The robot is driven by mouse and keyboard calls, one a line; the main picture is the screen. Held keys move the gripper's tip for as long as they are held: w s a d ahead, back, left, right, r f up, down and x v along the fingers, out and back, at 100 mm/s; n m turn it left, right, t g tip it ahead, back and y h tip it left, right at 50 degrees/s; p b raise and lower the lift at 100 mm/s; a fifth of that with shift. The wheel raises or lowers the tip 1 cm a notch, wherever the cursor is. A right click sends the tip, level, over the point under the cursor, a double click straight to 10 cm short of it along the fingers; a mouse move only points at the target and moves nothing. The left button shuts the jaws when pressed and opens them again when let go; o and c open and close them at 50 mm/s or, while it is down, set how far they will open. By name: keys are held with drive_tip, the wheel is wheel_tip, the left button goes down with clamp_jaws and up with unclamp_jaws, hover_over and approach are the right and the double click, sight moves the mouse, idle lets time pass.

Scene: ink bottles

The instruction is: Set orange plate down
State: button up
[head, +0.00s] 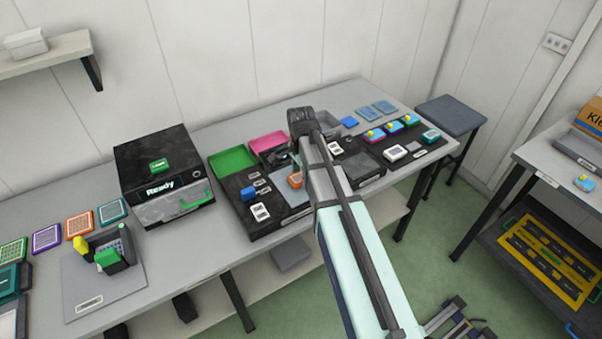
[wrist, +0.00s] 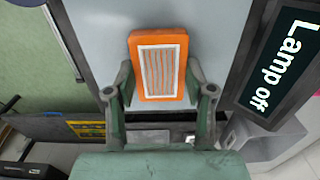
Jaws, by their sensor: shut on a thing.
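The orange plate (wrist: 160,65), a small rounded block with a white ribbed panel, sits between the two fingers of my gripper (wrist: 160,88) in the wrist view. My gripper is shut on it. In the head view the orange plate (head: 295,181) shows at the left side of my arm, over or on a grey pad (head: 287,194) on the black station. My arm hides most of my gripper there. A light grey surface lies behind the plate in the wrist view; I cannot tell whether the plate touches it.
A "Lamp off" display (wrist: 281,62) is close on the right in the wrist view. In the head view a green tray (head: 232,160) and a pink tray (head: 268,141) lie behind the pad. A black "Ready" machine (head: 160,175) stands left. Another orange plate (head: 79,223) lies farther left.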

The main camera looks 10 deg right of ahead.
sight(301, 176)
drive_tip(key=shift+f, duration=0.2)
drive_tip(key=o, duration=1.2)
drive_tip(key=shift+c, duration=0.2)
drive_tip(key=shift+r, duration=0.15)
wheel_tip(301, 176, up, 12)
drive_tip(key=b, duration=0.2)
